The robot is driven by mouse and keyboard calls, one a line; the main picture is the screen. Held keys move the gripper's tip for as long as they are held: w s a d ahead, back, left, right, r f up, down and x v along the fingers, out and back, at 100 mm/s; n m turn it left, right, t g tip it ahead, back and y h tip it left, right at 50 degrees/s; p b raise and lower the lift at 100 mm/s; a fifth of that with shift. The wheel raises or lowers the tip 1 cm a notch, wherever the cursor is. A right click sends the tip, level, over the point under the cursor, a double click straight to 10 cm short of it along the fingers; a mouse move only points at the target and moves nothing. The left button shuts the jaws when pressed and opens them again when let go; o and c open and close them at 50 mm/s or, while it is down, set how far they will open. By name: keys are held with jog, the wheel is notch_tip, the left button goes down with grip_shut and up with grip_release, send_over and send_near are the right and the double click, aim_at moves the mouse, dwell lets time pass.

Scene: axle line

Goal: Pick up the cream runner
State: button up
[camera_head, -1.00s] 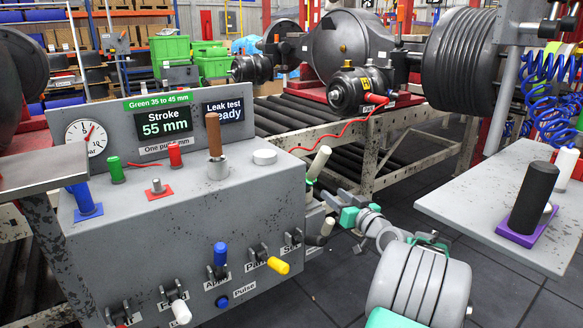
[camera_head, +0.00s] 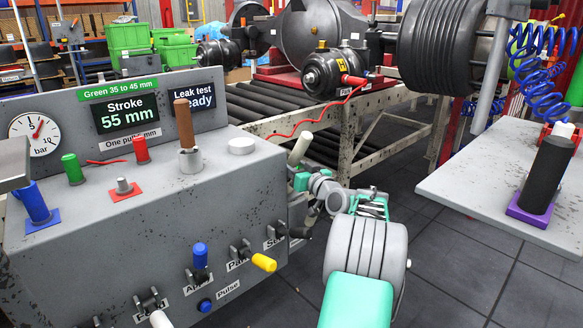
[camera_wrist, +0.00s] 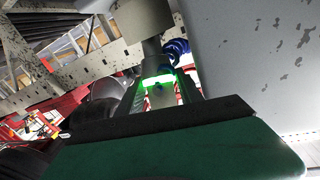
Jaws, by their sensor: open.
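The cream runner (camera_head: 300,150) is a short pale cylinder, tilted, just past the right end of the grey console (camera_head: 150,200) in the head view. Its lower end is hidden. My gripper (camera_head: 302,181), with teal parts, is directly below it in the picture and partly hidden by the console's edge. In the wrist view my gripper (camera_wrist: 160,90) is open, with a bright green glowing band between or just beyond its fingers. A grey cylinder stands above that band. I cannot tell whether the fingers are around the runner.
Brown (camera_head: 184,123), red (camera_head: 141,150), green (camera_head: 72,168) and blue (camera_head: 33,203) pieces stand on the console. Levers, one with a yellow knob (camera_head: 263,262), stick out in front. A grey table (camera_head: 480,190) at right holds a black cylinder (camera_head: 548,175). A roller conveyor lies behind.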

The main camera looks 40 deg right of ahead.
grip_shut()
dwell(0.3)
dwell(1.0)
jog(key=shift+r, duration=0.3)
